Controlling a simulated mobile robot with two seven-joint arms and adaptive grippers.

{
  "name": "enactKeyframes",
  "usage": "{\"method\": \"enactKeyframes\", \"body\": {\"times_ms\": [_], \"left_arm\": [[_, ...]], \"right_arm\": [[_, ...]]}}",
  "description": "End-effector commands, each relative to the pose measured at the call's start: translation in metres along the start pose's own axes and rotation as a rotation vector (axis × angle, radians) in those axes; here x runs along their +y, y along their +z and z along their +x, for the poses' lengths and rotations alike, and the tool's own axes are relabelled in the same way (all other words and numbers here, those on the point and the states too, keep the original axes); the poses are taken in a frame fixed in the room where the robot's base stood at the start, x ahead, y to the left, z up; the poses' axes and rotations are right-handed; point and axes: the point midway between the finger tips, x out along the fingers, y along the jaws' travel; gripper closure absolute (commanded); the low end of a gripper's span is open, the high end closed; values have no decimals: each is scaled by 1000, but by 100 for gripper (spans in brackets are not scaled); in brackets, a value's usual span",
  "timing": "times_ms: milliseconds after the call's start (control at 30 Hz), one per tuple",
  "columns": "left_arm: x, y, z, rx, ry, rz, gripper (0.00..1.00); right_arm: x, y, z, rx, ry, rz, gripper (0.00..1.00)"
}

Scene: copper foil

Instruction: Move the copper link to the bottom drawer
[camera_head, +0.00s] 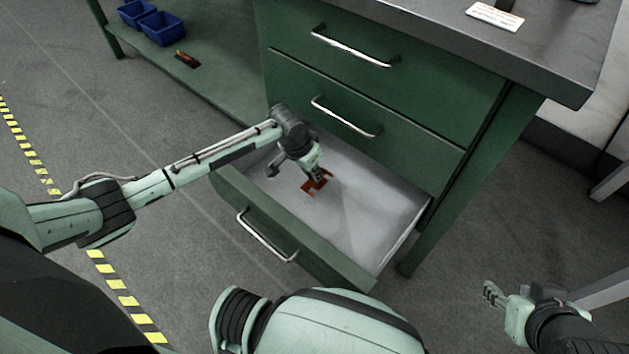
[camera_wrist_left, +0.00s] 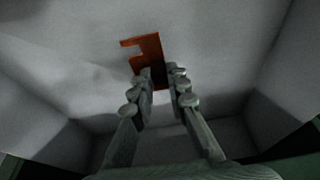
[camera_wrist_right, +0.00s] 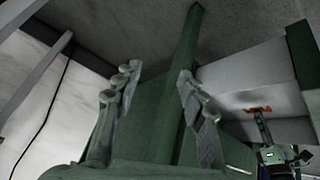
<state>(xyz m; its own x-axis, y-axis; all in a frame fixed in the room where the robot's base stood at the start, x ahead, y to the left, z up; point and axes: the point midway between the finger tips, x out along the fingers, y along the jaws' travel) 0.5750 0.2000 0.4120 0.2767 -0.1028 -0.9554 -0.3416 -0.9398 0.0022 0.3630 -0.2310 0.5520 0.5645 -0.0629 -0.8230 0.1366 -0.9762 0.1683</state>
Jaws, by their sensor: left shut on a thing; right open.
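The copper link (camera_head: 316,183) is a flat orange-brown piece inside the open bottom drawer (camera_head: 375,205) of the green cabinet. My left gripper (camera_head: 317,177) reaches down into the drawer and is shut on the link. In the left wrist view the link (camera_wrist_left: 149,50) shows at the fingertips (camera_wrist_left: 160,78), partly hidden by them, over the pale drawer floor. Whether the link touches the floor I cannot tell. In the right wrist view the link (camera_wrist_right: 258,110) shows small inside the drawer. My right gripper (camera_head: 495,297) is open and empty, outside the cabinet at the lower right.
Two closed drawers with metal handles (camera_head: 352,50) are above the open one. The grey worktop (camera_head: 440,22) overhangs the cabinet. Blue bins (camera_head: 162,28) and a small orange-and-black item (camera_head: 187,59) lie on the green lower shelf at upper left. The rest of the drawer floor is bare.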

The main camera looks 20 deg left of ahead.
Motion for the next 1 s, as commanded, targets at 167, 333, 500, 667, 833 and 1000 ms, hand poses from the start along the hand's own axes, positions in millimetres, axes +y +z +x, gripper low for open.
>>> {"method": "enactKeyframes", "body": {"times_ms": [167,333,500,667,833,1000], "left_arm": [[0,5,15,0,0,0,100],[0,10,33,1,0,1,100],[0,11,38,3,0,1,100],[0,11,37,2,0,1,100],[0,12,41,1,0,0,84],[0,12,40,1,0,0,64]], "right_arm": [[-9,-17,2,79,-19,-2,59],[-21,-42,1,190,-44,-3,59],[-25,-51,-1,226,-52,-3,59],[-24,-50,-1,224,-51,-3,59],[-26,-52,-1,235,-54,-3,59],[-26,-52,-1,235,-54,-3,59]]}}
